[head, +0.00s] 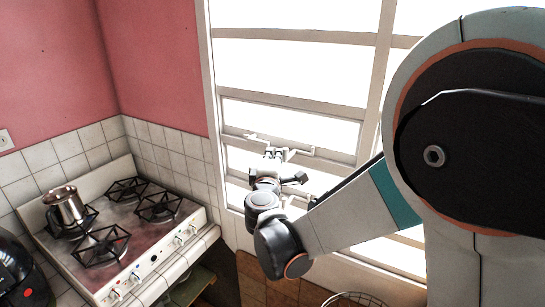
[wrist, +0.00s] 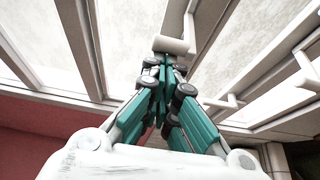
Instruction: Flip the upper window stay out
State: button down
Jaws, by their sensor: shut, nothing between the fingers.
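The window (head: 290,70) has white frames and bright panes. A pale stay or handle (head: 252,137) sticks out from a middle rail in the head view, left of my gripper (head: 275,153). My gripper is at the window's lower middle, with its fingers shut and empty. In the wrist view my gripper (wrist: 164,66) points at a white cylindrical piece (wrist: 172,45) on a thin post, just beyond the fingertips. I cannot tell whether they touch. Two more pale window fittings (wrist: 228,101) and (wrist: 306,66) show at right. I cannot tell which fitting is the upper stay.
A stove (head: 125,235) with black grates stands at left, with a metal pot (head: 64,207) on it. A dark appliance (head: 18,275) is at the lower left corner. A wire basket (head: 355,299) shows at the bottom. My arm hides much of the right side.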

aim_at(287, 154)
jog(key=shift+s+d+n+y, duration=0.2)
jog(key=shift+d+n+y, duration=0.1)
jog(key=shift+y, duration=0.2)
jog(key=shift+s+d+n+y+b, duration=0.45)
jog(key=shift+d+y, duration=0.15)
jog(key=shift+y, duration=0.1)
jog(key=shift+s+d+n+y+b, duration=0.35)
jog(key=shift+d+n+y, duration=0.15)
jog(key=shift+y, duration=0.2)
jog(key=shift+s+d+n+g+y+b, duration=0.2)
jog(key=shift+d+n+y, duration=0.25)
jog(key=shift+n+y, duration=0.5)
jog(key=shift+s+d+n+g+y+b, duration=0.15)
jog(key=shift+d+n+y, duration=0.3)
jog(key=shift+y, duration=0.9)
jog(key=shift+d, duration=0.15)
jog(key=w+d+n+g+y+b, duration=0.1)
jog(key=d+n+g+y+b, duration=0.1)
jog(key=d, duration=0.6)
jog(key=shift+w+n+y+b, duration=0.15)
jog(key=shift+n+y+b, duration=0.45)
jog(key=shift+y, duration=0.6)
